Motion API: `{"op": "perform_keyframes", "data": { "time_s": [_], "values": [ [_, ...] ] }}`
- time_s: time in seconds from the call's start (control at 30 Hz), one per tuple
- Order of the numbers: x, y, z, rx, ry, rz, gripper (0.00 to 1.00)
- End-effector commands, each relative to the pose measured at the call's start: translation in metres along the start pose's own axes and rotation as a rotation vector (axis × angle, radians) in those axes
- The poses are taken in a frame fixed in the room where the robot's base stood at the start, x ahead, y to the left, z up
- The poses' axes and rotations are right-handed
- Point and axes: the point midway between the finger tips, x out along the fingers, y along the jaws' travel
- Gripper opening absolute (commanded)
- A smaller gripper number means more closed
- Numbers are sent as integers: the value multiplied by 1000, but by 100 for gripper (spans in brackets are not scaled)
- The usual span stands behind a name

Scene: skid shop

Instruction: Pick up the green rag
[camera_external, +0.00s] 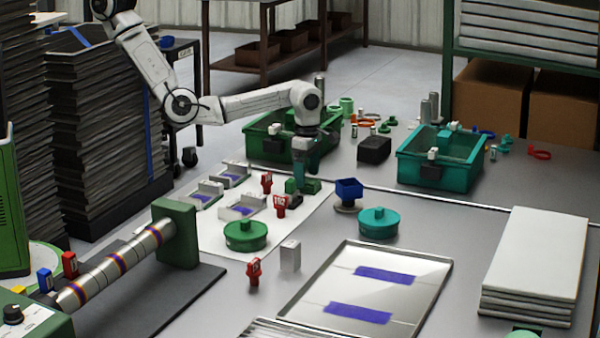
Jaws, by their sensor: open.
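My gripper (299,187) hangs fingers down over the white sheet (212,228), in front of the green bin (262,150). It is open, and I see nothing held in it. Small dark green pieces (312,186) lie right beside the fingertips. One of them may be the green rag, but they are too small to tell cloth from block. I cannot tell whether the fingers touch them. The fingers hide part of what lies behind them.
Red tags (280,206), a round green lidded pot (246,236), a blue square cup (348,190) and a teal lidded pot (379,222) stand around the gripper. A teal bin (408,174) is to the right. A metal tray (425,297) lies in front. Bare table shows between tray and teal bin.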

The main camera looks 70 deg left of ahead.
Motion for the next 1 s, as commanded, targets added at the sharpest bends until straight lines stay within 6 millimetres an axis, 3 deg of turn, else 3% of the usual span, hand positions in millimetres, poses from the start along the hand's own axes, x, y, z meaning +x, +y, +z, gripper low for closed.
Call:
{"op": "perform_keyframes", "data": {
  "time_s": [0.13, 0.4, 1.0],
  "values": [
    [15, 0, 0, 0, 1, -1, 87],
    [17, 0, 0, 0, -1, 0, 87],
    [17, 0, 0, 0, -1, 0, 30]
  ]
}}
